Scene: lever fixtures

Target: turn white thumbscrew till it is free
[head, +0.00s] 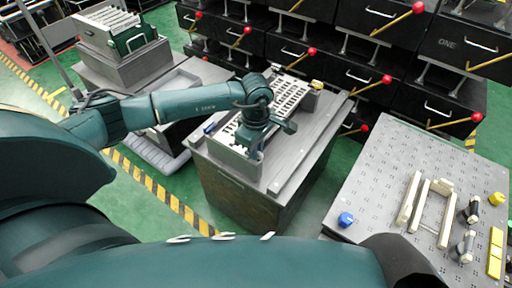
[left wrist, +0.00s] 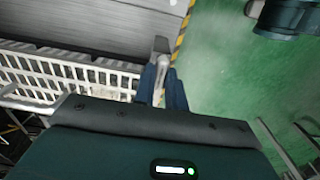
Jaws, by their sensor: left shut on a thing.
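My left gripper (head: 250,150) is over the near end of the white slotted rack (head: 288,95) on the middle bench, pointing down. In the left wrist view its two blue fingers (left wrist: 162,88) are closed around a pale grey upright piece (left wrist: 160,48), which appears to be the white thumbscrew. The fingers hide most of it, so its thread and seat cannot be seen. The slotted rack also shows in the left wrist view (left wrist: 85,75), left of the fingers. My right gripper is not in view.
A pegboard table (head: 375,175) at the right holds a blue knob (head: 346,219), pale bars (head: 447,225) and yellow blocks (head: 495,250). Black drawers with red-tipped levers (head: 311,51) stand behind the bench. A grey fixture (head: 125,62) stands at the back left. Green floor is free between the benches.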

